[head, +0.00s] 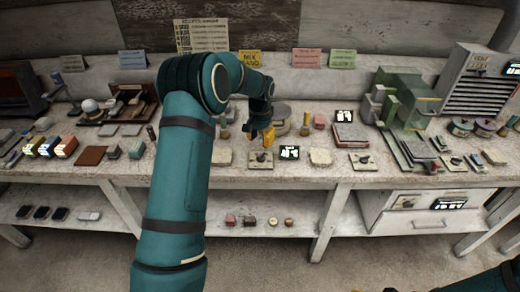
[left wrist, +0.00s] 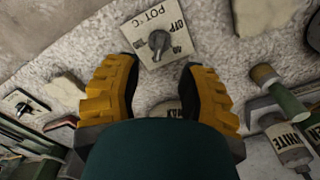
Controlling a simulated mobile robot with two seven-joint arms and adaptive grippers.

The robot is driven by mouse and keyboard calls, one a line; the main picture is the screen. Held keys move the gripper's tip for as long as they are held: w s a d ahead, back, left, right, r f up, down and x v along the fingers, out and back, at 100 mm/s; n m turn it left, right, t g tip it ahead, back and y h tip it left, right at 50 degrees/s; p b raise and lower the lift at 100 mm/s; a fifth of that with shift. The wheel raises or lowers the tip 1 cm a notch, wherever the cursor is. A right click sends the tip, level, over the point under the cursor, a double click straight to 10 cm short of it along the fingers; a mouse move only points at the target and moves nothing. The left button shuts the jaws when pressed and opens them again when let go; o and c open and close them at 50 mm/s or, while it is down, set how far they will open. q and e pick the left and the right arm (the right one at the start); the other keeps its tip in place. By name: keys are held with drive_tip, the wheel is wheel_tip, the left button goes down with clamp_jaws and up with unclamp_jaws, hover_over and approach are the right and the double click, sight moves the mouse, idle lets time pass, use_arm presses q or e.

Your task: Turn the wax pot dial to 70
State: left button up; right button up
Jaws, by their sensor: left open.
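The wax pot dial is a dark knob on a pale square plate. It shows in the left wrist view (left wrist: 158,42), with "POT °C" and "OFF" lettered on the plate. In the head view the dial plate (head: 261,167) lies on the bench below my left gripper (head: 263,137). In the left wrist view the yellow fingers of my left gripper (left wrist: 158,82) are spread apart and empty, with the knob beyond the gap between the tips. No contact with the knob shows. I cannot read the knob's setting. Only a sliver of my right arm shows at the bottom right.
A small black display (head: 289,152) stands right of the dial plate. Pale slabs lie on both sides. A round grey pot (head: 282,114) stands behind. A second dial plate (head: 362,161) lies further right, near a green machine (head: 408,100).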

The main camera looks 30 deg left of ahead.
sight(260, 155)
use_arm(q)
drive_tip(key=shift+r, duration=2.15)
drive_tip(key=shift+s, duration=0.1)
